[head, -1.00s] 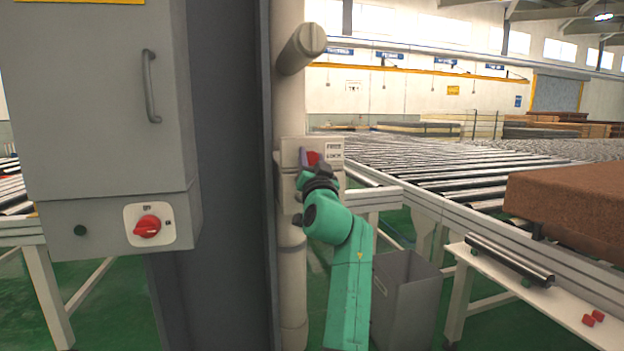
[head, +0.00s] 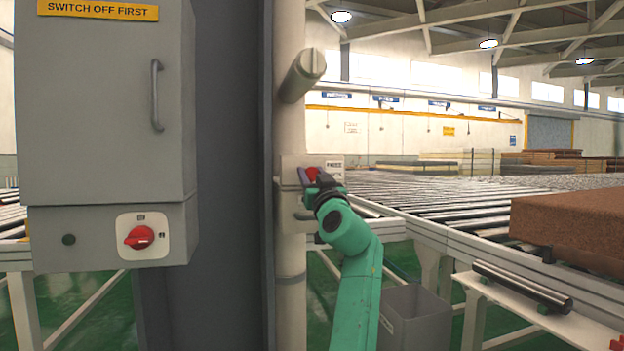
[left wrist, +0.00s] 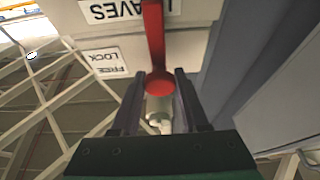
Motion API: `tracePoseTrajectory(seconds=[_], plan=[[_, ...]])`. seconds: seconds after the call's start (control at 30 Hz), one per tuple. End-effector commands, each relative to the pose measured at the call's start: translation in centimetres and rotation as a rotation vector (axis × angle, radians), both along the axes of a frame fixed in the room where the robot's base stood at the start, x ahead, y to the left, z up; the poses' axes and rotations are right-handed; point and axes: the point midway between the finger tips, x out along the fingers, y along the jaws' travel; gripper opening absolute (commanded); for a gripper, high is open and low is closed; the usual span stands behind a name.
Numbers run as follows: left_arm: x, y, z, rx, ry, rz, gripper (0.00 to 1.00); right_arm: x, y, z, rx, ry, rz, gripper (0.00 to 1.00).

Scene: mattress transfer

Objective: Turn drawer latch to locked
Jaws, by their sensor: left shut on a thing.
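The drawer latch is a red lever (head: 312,173) on a pale box (head: 291,170) fixed to the post. In the left wrist view the red lever (left wrist: 154,35) runs up from a round red end between my fingers. A FREE/LOCK label (left wrist: 98,62) is beside it, upside down there. My left gripper (head: 308,179), on the green arm, is at the latch, and it shows in the left wrist view (left wrist: 164,76) shut on the red latch. Which label word the lever points to is unclear. My right gripper is not in view.
A grey cabinet (head: 105,120) with a red rotary switch (head: 139,237) stands left of the dark column (head: 232,180). A roller conveyor (head: 440,205) with a brown mattress block (head: 570,225) is at the right. A grey bin (head: 415,318) stands low beside my arm.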

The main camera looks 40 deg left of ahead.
Motion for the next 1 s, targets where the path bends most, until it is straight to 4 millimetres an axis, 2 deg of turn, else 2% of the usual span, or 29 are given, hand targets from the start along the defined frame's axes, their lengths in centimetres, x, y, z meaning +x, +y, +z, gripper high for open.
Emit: tracePoseTrajectory(seconds=[0.33, 0.37, 0.4, 0.43, 0.77, 0.87, 1.0], plan=[[0.0, 0.0, 0.0, -0.004, -0.005, -0.003, 0.00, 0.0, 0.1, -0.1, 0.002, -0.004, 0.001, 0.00], [0.0, 0.0, 0.0, -0.004, -0.005, -0.003, 0.52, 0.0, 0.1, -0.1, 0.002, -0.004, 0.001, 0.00], [0.0, 0.0, 0.0, -0.004, -0.004, -0.002, 0.67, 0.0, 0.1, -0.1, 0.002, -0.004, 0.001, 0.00], [0.0, 0.0, 0.0, -0.004, -0.004, -0.002, 0.73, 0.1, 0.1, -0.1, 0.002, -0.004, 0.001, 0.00], [-0.1, -0.1, -0.1, -0.002, -0.003, -0.002, 0.73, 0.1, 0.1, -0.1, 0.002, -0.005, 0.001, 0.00], [-0.4, -0.9, -0.5, -0.001, -0.003, -0.003, 0.73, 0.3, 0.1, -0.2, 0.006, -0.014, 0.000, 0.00], [-2.0, -3.1, -1.8, -0.002, -0.004, -0.005, 0.73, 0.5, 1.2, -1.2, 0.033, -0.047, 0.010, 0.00]])
